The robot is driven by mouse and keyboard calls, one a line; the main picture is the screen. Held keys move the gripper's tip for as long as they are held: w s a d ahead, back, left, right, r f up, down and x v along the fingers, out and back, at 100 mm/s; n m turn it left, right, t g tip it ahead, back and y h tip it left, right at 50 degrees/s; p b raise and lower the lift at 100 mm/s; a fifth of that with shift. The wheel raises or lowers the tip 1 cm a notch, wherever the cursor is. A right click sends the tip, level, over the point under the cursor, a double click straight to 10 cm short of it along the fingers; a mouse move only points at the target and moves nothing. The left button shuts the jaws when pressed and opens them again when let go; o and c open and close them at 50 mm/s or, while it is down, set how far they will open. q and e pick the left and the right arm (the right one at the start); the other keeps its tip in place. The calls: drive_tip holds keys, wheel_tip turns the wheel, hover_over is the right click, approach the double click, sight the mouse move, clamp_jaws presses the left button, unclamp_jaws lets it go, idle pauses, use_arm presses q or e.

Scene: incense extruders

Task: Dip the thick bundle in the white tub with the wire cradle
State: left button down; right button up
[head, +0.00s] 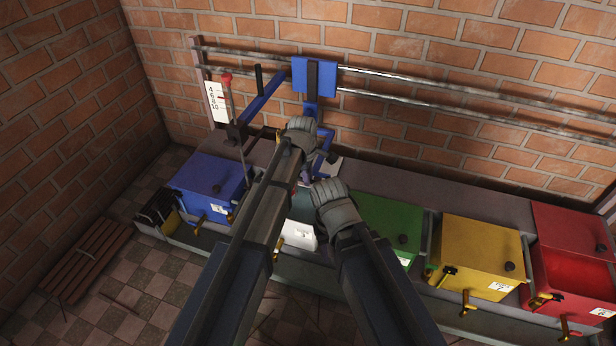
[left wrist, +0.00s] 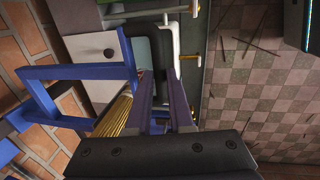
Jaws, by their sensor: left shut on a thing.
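The white tub (head: 300,236) is mostly hidden behind my arms in the head view. In the left wrist view its white rim (left wrist: 178,42) shows just beyond my fingers. A golden-yellow bundle of thin sticks (left wrist: 118,112) is beside my left fingers, under a blue frame (left wrist: 85,73). My left gripper (left wrist: 163,78) is shut on what looks like a black handle (left wrist: 158,56); its exact contact is partly hidden. In the head view that hand is in front of the blue rail carriage (head: 314,76). My right gripper (head: 333,198) is nearby; its fingers are hidden. I cannot pick out the wire cradle.
A lidded blue tub (head: 207,187) stands left; green (head: 388,225), yellow (head: 478,255) and red (head: 570,265) tubs stand right. Two metal rails (head: 450,90) cross the brick wall. A red-knobbed lever (head: 227,78) stands by a number scale (head: 217,103). A slatted wooden rack (head: 87,262) lies on the floor.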

use_arm(q)
drive_tip(key=shift+r+p, duration=0.4)
drive_tip(key=shift+r, duration=0.4)
use_arm(e)
drive_tip(key=shift+r, duration=0.7)
use_arm(q)
drive_tip(key=c, duration=0.8)
unclamp_jaws()
use_arm(e)
drive_tip(key=shift+r, duration=0.1)
use_arm(q)
drive_tip(key=r+p, duration=0.2)
drive_tip(key=s+r+p, duration=0.1)
drive_tip(key=r+p, duration=0.4)
drive_tip(key=shift+s+a+r+p, duration=0.2)
drive_tip(key=shift+a+r+p, duration=0.05)
drive_tip(key=shift+r+p, duration=0.05)
use_arm(e)
wheel_tip(320, 180, up, 8)
drive_tip(key=shift+f, duration=0.25)
drive_tip(key=shift+a, duration=0.1)
